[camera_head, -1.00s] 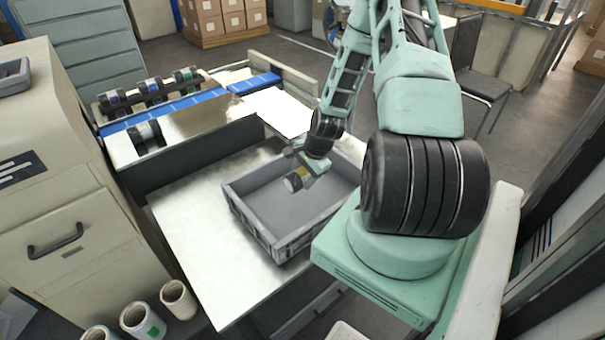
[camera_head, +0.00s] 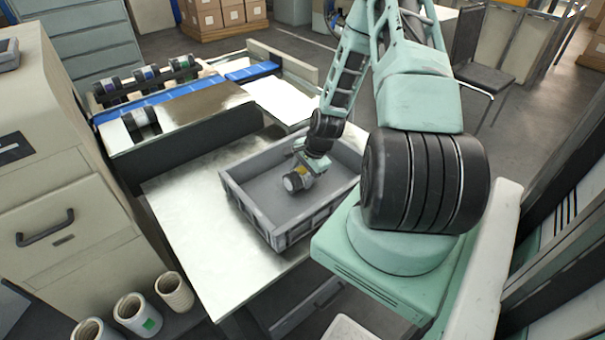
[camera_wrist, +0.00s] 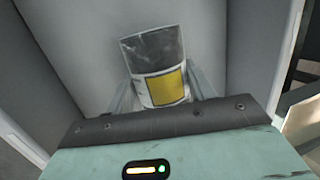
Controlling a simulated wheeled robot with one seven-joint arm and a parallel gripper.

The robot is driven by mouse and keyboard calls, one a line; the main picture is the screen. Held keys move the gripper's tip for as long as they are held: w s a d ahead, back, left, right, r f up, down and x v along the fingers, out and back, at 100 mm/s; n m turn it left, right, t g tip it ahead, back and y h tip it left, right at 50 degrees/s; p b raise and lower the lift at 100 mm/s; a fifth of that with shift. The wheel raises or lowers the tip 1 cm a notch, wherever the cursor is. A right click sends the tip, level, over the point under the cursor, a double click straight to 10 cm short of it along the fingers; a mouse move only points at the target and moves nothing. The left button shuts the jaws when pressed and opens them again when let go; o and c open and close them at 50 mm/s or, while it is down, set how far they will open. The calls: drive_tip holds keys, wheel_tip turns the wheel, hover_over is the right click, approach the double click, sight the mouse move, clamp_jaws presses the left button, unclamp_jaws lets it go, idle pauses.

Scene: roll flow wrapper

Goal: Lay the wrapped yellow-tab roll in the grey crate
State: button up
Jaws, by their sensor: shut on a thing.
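The yellow-tab roll (camera_head: 297,180) is a dark and white cylinder with a yellow patch. It is inside the walls of the grey crate (camera_head: 270,236), above or at its floor; I cannot tell if it touches. My gripper (camera_head: 306,170) is shut on the roll. In the wrist view the roll (camera_wrist: 153,62) lies between the two fingers of my gripper (camera_wrist: 158,90), its yellow tab (camera_wrist: 168,86) facing the camera. Around it the pale grey inside of the crate (camera_wrist: 85,45) shows. The crate is otherwise empty where I can see.
The crate stands on a shiny metal table (camera_head: 190,215). Behind left, several dark rolls (camera_head: 147,75) lie along a blue-edged conveyor, with another roll (camera_head: 141,122) on the plate before it. A beige cabinet (camera_head: 50,170) is at left; several cream rolls (camera_head: 131,310) stand at lower left.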

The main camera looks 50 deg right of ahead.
drive_tip(key=shift+f+b, duration=0.4)
drive_tip(key=shift+f, duration=0.25)
drive_tip(key=o, duration=1.3)
drive_tip(key=shift+r, duration=0.1)
drive_tip(key=v, duration=1.7)
drive_tip(key=shift+r, duration=0.15)
